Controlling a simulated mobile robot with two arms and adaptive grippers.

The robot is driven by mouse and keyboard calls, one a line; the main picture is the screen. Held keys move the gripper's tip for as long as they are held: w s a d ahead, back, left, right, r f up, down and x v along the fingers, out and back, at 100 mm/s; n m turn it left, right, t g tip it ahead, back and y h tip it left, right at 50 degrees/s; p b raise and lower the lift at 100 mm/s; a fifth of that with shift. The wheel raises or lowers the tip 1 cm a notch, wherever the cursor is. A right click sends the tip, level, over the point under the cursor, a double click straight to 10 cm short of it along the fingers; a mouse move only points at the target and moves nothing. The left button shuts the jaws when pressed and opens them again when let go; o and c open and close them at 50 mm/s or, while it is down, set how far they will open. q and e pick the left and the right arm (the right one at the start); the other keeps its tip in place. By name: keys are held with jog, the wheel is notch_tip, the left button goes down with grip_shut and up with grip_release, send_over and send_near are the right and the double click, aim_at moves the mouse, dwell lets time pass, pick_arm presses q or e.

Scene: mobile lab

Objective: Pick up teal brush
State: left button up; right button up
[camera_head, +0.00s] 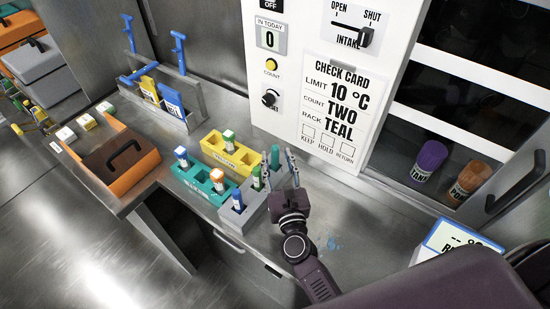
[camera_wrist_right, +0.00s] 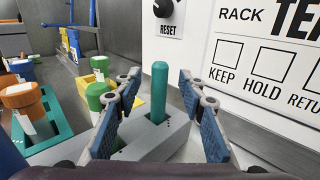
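The teal brush (camera_head: 275,157) is a plain upright teal rod standing in a grey block (camera_head: 254,212) on the metal counter. In the right wrist view the teal brush (camera_wrist_right: 158,88) rises from the grey block (camera_wrist_right: 160,144), and its lower end is hidden in the block. My right gripper (camera_head: 280,170) is open and empty. Its two fingers (camera_wrist_right: 160,100) show on either side of the brush, with a clear gap on both sides. I cannot tell whether the brush is fully between the pads. My left gripper is in neither view.
Capped tubes stand close left, in the grey block, a teal rack (camera_head: 201,184) and a yellow rack (camera_head: 232,156). A white control panel (camera_head: 318,80) rises behind. An orange case (camera_head: 120,160) and a blue-hooked metal holder (camera_head: 180,95) are left.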

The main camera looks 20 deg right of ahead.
aim_at(276, 154)
jog(key=w, duration=0.3)
jog(key=shift+w+d+p, duration=0.2)
jog(key=shift+p, duration=0.15)
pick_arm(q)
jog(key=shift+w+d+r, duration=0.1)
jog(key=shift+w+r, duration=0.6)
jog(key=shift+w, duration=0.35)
pick_arm(e)
grip_shut()
jog(key=shift+r, duration=0.1)
